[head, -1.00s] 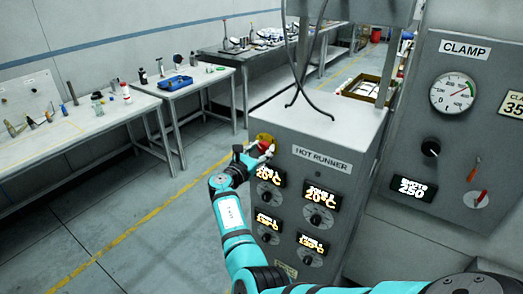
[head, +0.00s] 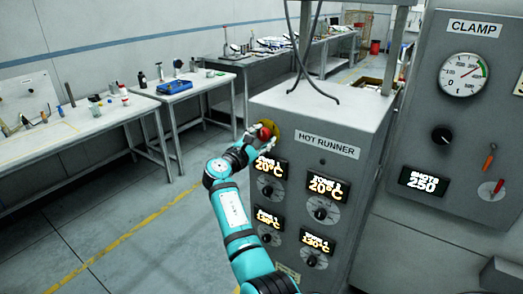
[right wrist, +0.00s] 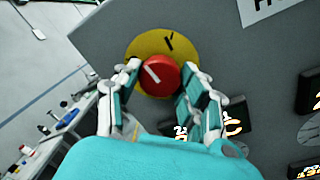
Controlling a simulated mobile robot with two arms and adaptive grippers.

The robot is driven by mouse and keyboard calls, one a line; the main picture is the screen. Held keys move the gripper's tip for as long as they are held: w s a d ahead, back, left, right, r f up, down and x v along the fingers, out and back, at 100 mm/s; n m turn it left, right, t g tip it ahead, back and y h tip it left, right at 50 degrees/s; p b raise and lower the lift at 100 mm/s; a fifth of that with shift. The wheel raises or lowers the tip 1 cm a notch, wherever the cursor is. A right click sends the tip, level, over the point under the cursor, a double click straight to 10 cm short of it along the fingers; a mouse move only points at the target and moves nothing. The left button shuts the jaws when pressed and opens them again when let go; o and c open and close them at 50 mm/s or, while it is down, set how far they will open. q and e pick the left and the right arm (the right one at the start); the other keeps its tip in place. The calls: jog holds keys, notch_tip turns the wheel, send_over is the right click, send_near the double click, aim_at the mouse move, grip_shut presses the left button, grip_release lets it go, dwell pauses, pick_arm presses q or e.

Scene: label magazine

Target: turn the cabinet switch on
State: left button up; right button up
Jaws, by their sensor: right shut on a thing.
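The cabinet switch is a round red knob (head: 266,132) on a yellow disc (head: 276,127) at the upper left of the grey Hot Runner cabinet (head: 368,160). In the right wrist view the red knob (right wrist: 160,76) has a white line slanting to the upper left. The yellow disc (right wrist: 178,43) has a black mark above and right of the knob. My right gripper (head: 262,136) is at the switch. The right wrist view shows its fingers (right wrist: 158,84) on both sides of the knob, shut on it. My left gripper is not in view.
Below the switch are several lit temperature displays (head: 328,188) with dials. A grey Clamp panel (head: 462,110) with a gauge stands at right. Work tables (head: 90,125) with tools line the wall. The floor left of the cabinet is clear.

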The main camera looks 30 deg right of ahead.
jog(key=m+b, duration=0.5)
jog(key=b, duration=0.2)
jog(key=m+b, duration=0.3)
jog(key=b, duration=0.1)
jog(key=shift+f+m+h, duration=0.25)
jog(key=shift+m+h, duration=0.05)
jog(key=shift+h, duration=0.1)
jog(key=shift+r+m+g+b, duration=0.2)
jog(key=shift+m+g+b, duration=0.2)
jog(key=shift+m+b, duration=1.1)
jog(key=o, duration=1.2)
jog(key=v, duration=1.2)
